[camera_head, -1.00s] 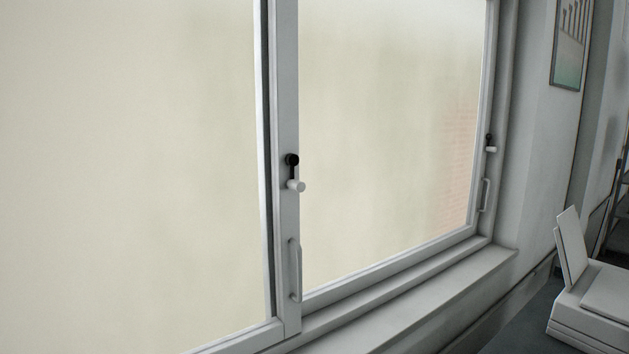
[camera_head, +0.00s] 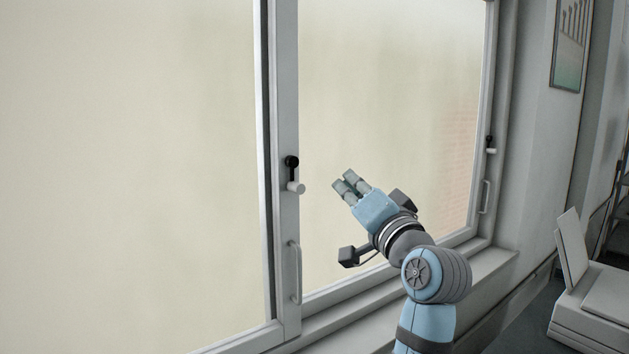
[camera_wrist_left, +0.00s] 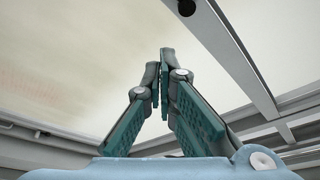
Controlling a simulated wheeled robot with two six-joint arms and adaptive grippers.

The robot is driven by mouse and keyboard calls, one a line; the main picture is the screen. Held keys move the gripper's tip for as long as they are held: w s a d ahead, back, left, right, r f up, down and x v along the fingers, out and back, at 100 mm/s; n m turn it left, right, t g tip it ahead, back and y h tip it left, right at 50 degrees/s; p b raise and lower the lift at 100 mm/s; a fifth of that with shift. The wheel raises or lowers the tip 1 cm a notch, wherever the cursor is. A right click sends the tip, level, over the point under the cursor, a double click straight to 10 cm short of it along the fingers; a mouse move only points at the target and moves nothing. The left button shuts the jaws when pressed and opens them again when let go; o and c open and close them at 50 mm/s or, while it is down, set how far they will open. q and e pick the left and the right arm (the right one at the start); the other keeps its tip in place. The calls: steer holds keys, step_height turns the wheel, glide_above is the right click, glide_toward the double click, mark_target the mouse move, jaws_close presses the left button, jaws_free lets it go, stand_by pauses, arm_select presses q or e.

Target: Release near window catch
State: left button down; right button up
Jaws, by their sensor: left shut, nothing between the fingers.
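The near window catch (camera_head: 293,175) is on the upright stile between the two large panes in the head view. It has a black round pivot, a short black arm and a white knob hanging at its lower end. My left gripper (camera_head: 344,182) is to the right of the catch, apart from it, in front of the right pane. Its fingers point up and left and are shut on nothing. In the left wrist view the fingertips (camera_wrist_left: 160,62) are together, and a dark round part, seemingly of the catch, shows at the top edge. My right gripper is not in view.
A pull handle (camera_head: 295,270) is on the same stile below the catch. A far catch (camera_head: 490,144) and handle (camera_head: 484,196) are on the right stile. The sill (camera_head: 480,268) is bare where visible. A white printer (camera_head: 595,305) stands at the lower right.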

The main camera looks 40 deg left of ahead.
arm_select(q)
steer(key=shift+w, duration=0.1)
steer(key=p+x, duration=0.3)
steer(key=x, duration=0.6)
steer(key=shift+s+a+f+p, duration=0.25)
steer(key=shift+s+a+f, duration=0.3)
steer(key=shift+f, duration=0.2)
steer(key=shift+s+a+f+p, duration=0.25)
steer(key=shift+s+a+f, duration=0.3)
steer(key=shift+f, duration=0.2)
